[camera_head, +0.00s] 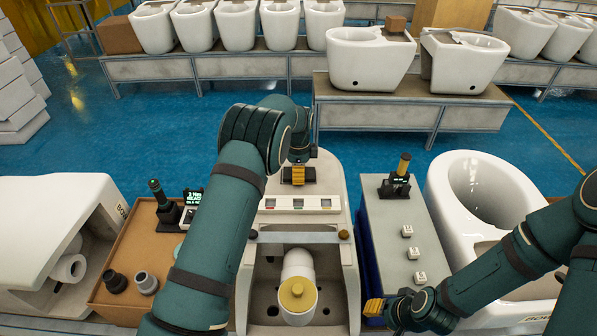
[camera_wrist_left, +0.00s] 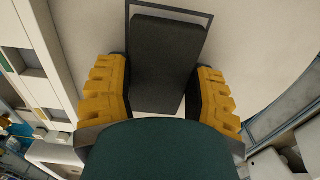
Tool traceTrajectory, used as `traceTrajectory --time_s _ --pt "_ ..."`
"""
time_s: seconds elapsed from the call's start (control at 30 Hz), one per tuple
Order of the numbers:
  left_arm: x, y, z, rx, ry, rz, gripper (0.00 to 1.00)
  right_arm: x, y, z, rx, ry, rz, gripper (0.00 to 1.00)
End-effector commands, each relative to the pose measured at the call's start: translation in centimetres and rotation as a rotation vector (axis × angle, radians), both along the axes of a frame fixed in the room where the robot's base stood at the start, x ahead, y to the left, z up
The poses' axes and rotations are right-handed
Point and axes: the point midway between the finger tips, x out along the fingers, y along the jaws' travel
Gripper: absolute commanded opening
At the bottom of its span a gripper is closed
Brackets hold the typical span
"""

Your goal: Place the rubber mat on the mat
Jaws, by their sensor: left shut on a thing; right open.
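My left gripper (camera_head: 298,178) is over the rear part of the pale toilet body (camera_head: 331,187) at the centre. In the left wrist view its yellow fingers (camera_wrist_left: 160,92) are shut on the dark grey rubber mat (camera_wrist_left: 166,50), a flat rectangular block. A thin dark rectangular outline (camera_wrist_left: 150,7), perhaps the mat's place, lies on the pale surface around its far end. I cannot tell whether the block touches the surface. My right gripper (camera_head: 388,307) is open and empty at the lower right, in front of the grey box; it is partly hidden by its own arm.
A strip with small coloured windows (camera_head: 298,204) lies in front of the left gripper. A cardboard box (camera_head: 118,263) with black and grey cups stands left, a grey box (camera_head: 388,235) with small white blocks right. White toilets flank both sides.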

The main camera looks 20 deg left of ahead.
Motion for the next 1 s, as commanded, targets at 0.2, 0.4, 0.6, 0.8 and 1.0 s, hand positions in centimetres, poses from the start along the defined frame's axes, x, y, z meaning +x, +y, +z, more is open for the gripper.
traceTrajectory --time_s 0.2,0.4,0.6,0.8,1.0 --pt "0.0 0.0 0.0 0.0 -0.001 0.0 0.2 0.0 0.0 -0.1 0.0 0.0 0.0 0.4" --pt "0.0 0.0 0.0 0.0 -0.001 0.0 0.87 0.0 0.0 0.0 0.0 0.0 0.0 0.4" --pt "0.0 0.0 0.1 0.0 -0.001 0.0 0.87 0.0 0.0 0.0 0.0 0.0 0.0 0.4" --pt "0.1 0.0 1.8 -0.001 -0.003 0.0 0.87 0.0 0.0 0.0 0.0 0.0 0.0 0.4" --pt "0.1 0.0 5.8 -0.002 -0.005 0.0 0.87 0.0 0.0 0.1 0.0 0.0 0.0 0.4"
